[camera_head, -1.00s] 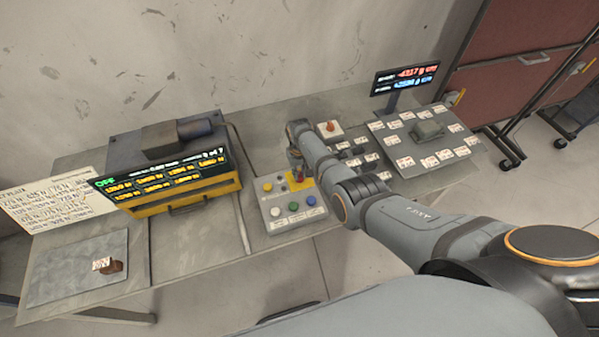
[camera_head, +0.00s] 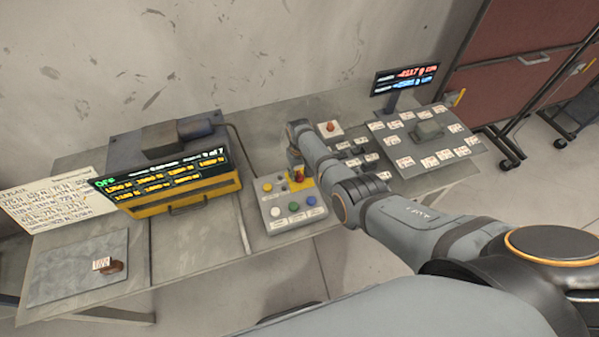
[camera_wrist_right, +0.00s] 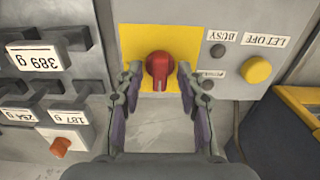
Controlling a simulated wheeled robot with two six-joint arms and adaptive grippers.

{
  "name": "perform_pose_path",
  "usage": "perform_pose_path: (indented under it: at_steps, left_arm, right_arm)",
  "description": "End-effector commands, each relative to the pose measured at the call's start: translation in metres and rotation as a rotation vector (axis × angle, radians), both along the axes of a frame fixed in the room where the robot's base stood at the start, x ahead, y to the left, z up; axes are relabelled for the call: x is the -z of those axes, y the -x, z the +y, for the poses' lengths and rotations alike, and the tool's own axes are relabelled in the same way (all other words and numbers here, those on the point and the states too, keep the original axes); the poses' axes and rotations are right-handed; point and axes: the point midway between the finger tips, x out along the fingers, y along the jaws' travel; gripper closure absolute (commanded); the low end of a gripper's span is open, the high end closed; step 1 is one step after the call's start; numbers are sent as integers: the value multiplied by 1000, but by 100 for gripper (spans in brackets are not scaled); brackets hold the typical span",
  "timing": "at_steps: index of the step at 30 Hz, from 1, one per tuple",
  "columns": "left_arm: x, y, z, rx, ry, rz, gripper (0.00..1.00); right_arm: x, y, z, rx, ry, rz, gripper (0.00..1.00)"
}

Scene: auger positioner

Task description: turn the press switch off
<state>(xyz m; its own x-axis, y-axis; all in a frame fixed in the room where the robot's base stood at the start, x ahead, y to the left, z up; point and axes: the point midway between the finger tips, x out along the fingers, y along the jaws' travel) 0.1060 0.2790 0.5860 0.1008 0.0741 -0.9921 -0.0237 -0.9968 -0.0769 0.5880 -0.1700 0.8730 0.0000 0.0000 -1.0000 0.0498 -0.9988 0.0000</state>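The press switch is a red rotary knob (camera_wrist_right: 159,68) on a yellow plate. It also shows in the head view as a small red knob (camera_head: 298,175) on the grey control box (camera_head: 273,218). My right gripper (camera_wrist_right: 158,75) is open, with one finger on each side of the knob. I cannot tell whether either finger touches it. In the head view my right wrist hangs over the back of the box and the fingers are mostly hidden. My left gripper is not in view.
The box has a yellow button (camera_wrist_right: 257,70) beside the knob, and white (camera_head: 275,212), green (camera_head: 293,208) and blue (camera_head: 311,201) buttons in front. Labelled weights (camera_wrist_right: 65,55) stand close by. A display machine (camera_head: 185,200) stands left of the box.

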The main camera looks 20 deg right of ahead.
Motion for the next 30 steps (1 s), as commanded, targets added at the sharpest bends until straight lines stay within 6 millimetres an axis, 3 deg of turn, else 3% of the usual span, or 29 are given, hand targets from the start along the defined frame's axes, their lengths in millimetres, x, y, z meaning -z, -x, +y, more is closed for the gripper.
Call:
perform_pose_path:
  at_steps: [5,8,15,19,24,30]
  left_arm:
    - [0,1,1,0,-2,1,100]
    - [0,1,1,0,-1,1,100]
    - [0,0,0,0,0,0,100]
    - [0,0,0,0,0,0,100]
    - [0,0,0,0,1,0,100]
    - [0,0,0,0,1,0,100]
  right_arm:
    - [-10,-1,0,0,0,-3,62]
    - [-26,-1,0,1,0,-4,62]
    - [-84,-1,0,0,-1,-4,62]
    - [-107,-1,0,0,0,-2,62]
    - [-119,0,0,-1,0,0,62]
    - [-120,0,0,0,0,0,62]
